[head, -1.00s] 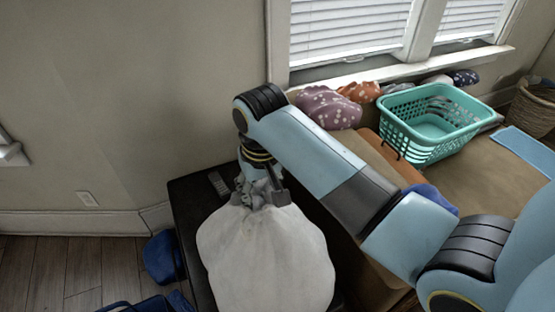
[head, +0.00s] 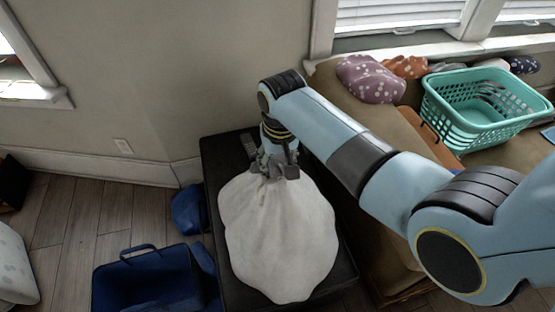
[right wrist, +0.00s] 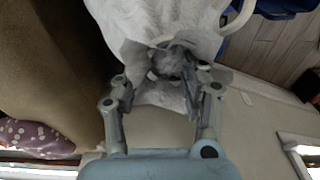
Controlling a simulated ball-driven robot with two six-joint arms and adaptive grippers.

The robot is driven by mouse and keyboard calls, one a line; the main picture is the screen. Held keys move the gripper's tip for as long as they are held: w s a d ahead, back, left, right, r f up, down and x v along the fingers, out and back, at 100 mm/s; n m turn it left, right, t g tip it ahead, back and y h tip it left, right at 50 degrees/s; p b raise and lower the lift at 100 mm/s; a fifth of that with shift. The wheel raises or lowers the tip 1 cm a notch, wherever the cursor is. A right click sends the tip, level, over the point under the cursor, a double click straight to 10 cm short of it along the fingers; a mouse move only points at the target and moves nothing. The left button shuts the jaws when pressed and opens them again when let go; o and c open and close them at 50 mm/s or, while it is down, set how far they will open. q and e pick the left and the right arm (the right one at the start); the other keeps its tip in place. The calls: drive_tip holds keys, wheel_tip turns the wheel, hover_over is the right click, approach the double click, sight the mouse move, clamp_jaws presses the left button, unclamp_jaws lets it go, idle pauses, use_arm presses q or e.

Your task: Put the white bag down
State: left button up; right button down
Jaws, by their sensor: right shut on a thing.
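The white bag (head: 278,235) is a full, rounded sack with a gathered neck. In the head view it is over the dark table (head: 222,160); I cannot tell whether its underside touches the top. My right gripper (head: 274,170) is shut on the bag's gathered neck from above. In the right wrist view the white bag (right wrist: 155,22) fills the top middle, and its bunched grey neck lies between the fingers of the right gripper (right wrist: 165,85). My left gripper is not in view.
A dark remote (head: 249,145) lies at the table's back. A blue open bag (head: 145,278) and another blue item (head: 188,210) are on the floor to the left. On the right, a brown sofa (head: 325,85) holds a teal basket (head: 480,120) and a purple dotted cushion (head: 370,78).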

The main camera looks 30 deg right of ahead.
drive_tip(key=shift+w, duration=0.1)
drive_tip(key=c, duration=0.7)
unclamp_jaws()
drive_tip(key=shift+r, duration=0.1)
drive_tip(key=r, duration=0.4)
drive_tip(key=s+r+p, duration=0.1)
drive_tip(key=r, duration=0.6)
drive_tip(key=shift+s+a+r, duration=0.15)
drive_tip(key=shift+s+r, duration=0.15)
drive_tip(key=shift+r, duration=0.1)
